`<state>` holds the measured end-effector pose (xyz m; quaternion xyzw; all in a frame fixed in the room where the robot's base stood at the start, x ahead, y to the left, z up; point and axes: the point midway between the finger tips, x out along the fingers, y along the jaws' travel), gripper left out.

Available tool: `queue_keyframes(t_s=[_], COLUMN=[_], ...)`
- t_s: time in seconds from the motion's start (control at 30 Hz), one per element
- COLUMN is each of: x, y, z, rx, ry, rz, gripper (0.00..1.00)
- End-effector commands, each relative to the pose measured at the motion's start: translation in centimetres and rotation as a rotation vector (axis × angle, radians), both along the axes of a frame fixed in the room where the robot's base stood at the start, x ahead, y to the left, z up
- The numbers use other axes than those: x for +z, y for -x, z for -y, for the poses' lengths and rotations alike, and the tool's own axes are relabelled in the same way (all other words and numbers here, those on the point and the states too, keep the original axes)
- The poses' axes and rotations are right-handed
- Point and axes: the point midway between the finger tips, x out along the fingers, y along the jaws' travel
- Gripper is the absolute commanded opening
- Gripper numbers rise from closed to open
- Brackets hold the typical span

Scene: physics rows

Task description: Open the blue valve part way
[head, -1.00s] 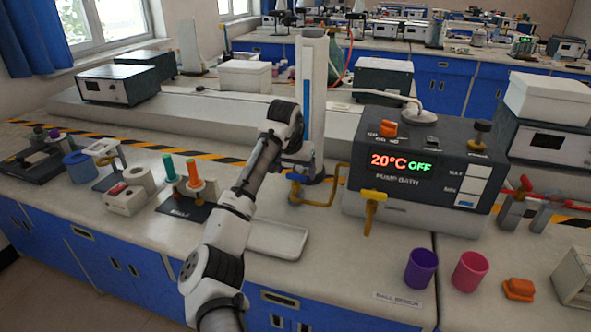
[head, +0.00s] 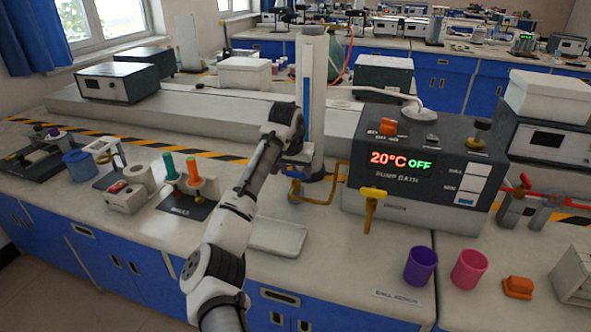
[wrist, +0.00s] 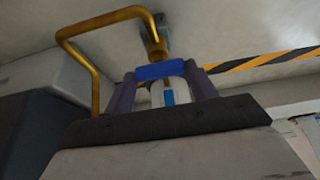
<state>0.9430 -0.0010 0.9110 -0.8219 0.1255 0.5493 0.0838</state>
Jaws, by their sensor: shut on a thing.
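The blue valve handle (wrist: 162,71) is a short bar in the wrist view, between the two purple fingers of my gripper (wrist: 162,88). The fingers are shut on it. A brass pipe (wrist: 98,25) bends around behind the handle and meets a brass fitting (wrist: 156,48). In the head view my gripper (head: 297,161) is at the foot of a tall white column with a blue stripe, beside the same brass pipe (head: 336,185).
The pump bath (head: 415,165) stands just right of the pipe, with a yellow tap (head: 371,200) on its front. A shallow white tray (head: 278,237) lies in front. A purple cup (head: 420,266) and a pink cup (head: 469,270) stand at the front right.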

Motion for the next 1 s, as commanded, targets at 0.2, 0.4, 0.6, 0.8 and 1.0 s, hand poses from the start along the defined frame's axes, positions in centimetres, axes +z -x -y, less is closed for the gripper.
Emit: queue_keyframes(t_s=[0.2, 0.4, 0.6, 0.8, 1.0], x=[0.16, 0.26, 0.33, 0.26, 0.21], y=[0.02, 0.05, 0.05, 0.02, -0.01], z=[0.23, 0.37, 0.49, 0.51, 0.53], rx=[0.075, 0.219, 0.393, 0.555, 0.679], ry=[0.003, 0.002, 0.002, 0.001, -0.001], rz=[-0.001, -0.003, -0.003, -0.002, -0.002], gripper=[0.34, 0.34, 0.34, 0.34, 0.34])
